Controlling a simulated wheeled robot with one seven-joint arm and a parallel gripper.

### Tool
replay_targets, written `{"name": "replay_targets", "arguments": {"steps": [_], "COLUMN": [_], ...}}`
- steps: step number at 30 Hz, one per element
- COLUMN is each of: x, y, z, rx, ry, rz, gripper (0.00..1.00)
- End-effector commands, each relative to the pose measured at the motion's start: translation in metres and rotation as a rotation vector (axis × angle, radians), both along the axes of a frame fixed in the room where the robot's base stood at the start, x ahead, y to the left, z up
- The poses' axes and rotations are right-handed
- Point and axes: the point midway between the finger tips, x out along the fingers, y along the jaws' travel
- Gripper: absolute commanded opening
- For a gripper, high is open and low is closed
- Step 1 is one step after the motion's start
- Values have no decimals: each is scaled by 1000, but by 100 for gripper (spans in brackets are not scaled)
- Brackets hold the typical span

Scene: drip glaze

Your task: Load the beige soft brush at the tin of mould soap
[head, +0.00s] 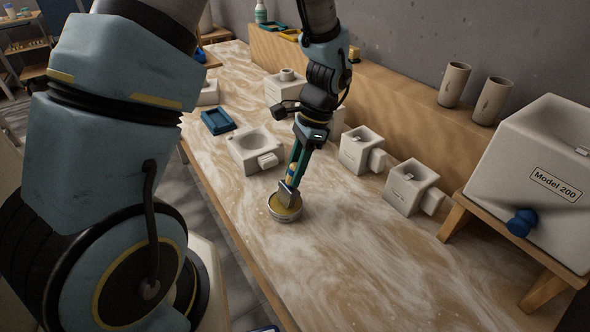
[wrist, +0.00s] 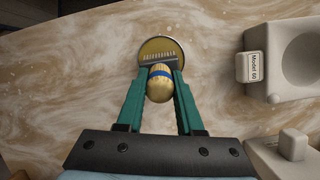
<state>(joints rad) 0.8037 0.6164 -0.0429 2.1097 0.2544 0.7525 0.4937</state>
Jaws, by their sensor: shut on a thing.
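My gripper (wrist: 160,85) is shut on the beige soft brush (wrist: 159,90), which has a blue band on its handle. It holds the brush bristles down. The round tin of mould soap (head: 285,207), with yellowish contents, stands on the bench below my gripper (head: 291,180). The tin also shows in the wrist view (wrist: 178,47). The brush's bristle end is over the tin and appears to be at or in the soap. I cannot tell how deep it reaches. Part of the brush handle is hidden between the green fingers.
White plaster moulds (head: 257,150) stand behind the tin, with more at the right (head: 411,186). A blue tray (head: 217,121) lies further back. A large white box marked Model 200 (head: 535,175) rests on a wooden stand. The bench (head: 330,265) is clear in front of the tin.

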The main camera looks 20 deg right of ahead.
Motion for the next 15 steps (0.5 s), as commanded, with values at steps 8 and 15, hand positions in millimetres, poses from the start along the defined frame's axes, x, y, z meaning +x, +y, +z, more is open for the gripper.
{"name": "replay_targets", "arguments": {"steps": [8, 15], "x": [0, 1], "y": [0, 0], "z": [27, 45], "rx": [-1, -1], "ry": [-1, -2], "rz": [0, -1], "gripper": [0, 0]}}
